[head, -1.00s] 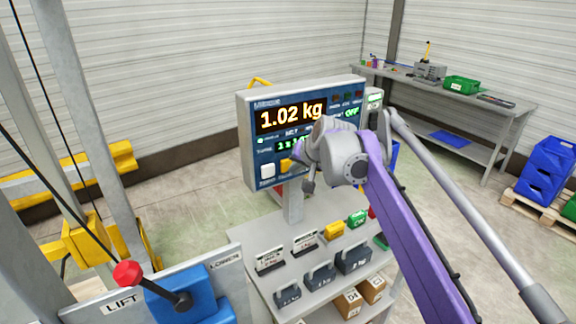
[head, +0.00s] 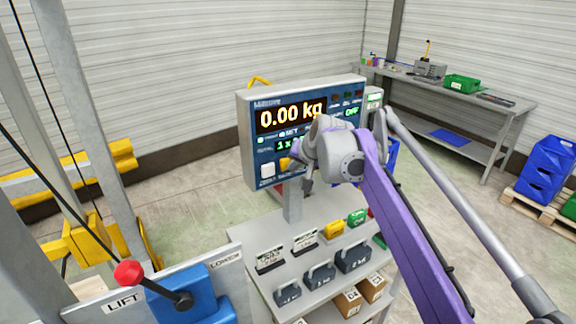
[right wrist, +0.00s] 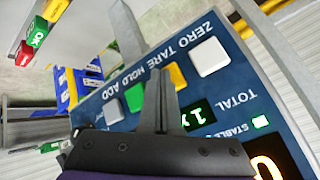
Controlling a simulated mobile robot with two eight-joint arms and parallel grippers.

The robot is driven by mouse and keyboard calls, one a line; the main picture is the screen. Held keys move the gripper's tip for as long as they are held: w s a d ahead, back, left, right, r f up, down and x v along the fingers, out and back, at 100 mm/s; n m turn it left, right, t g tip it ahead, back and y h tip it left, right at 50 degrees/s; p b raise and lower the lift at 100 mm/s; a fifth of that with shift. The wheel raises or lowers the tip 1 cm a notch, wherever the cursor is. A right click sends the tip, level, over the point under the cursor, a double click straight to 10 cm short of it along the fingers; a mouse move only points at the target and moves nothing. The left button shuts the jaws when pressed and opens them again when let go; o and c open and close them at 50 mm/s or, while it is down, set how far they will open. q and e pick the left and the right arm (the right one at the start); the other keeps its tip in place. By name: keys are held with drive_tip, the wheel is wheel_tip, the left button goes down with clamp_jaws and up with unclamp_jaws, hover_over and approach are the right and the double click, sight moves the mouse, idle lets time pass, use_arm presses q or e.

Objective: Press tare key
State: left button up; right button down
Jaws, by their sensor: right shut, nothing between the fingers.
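The scale's indicator panel (head: 262,135) stands upright on a post and reads 0.00 kg in the head view. Its yellow tare key (right wrist: 177,76) lies under the word TARE in the right wrist view, where the panel appears upside down. Part of that key also shows in the head view (head: 285,163). My right gripper (right wrist: 156,76) is shut and empty, its tips in front of the tare key and partly covering it. I cannot tell whether the tips touch the key. In the head view my right gripper (head: 307,182) is partly hidden by its wrist. My left gripper is out of view.
The white zero key (right wrist: 208,57) and green hold key (right wrist: 134,97) flank the tare key. Below the panel, a grey stand (head: 262,232) bears several weights. A blue lever box (head: 195,295) with a red knob (head: 128,273) is at lower left.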

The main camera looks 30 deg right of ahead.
drive_tip(key=shift+s, duration=0.1)
idle(0.4)
drive_tip(key=shift+s, duration=0.7)
drive_tip(key=s, duration=0.5)
drive_tip(key=shift+d, duration=0.25)
idle(0.6)
drive_tip(key=s+a+f+n+g, duration=0.1)
drive_tip(key=s+a+f+n, duration=0.1)
drive_tip(key=s+a+f, duration=0.3)
drive_tip(key=s+a+f+n+g, duration=0.1)
drive_tip(key=s+a+f+n, duration=0.2)
drive_tip(key=s+f, duration=0.8)
drive_tip(key=s+a+f+n+g, duration=0.1)
drive_tip(key=s+a+f+n, duration=0.1)
drive_tip(key=s+a+f, duration=0.5)
drive_tip(key=shift+s+a+f+n, duration=0.2)
drive_tip(key=shift+s+f+n, duration=0.1)
drive_tip(key=shift+s+f, duration=0.7)
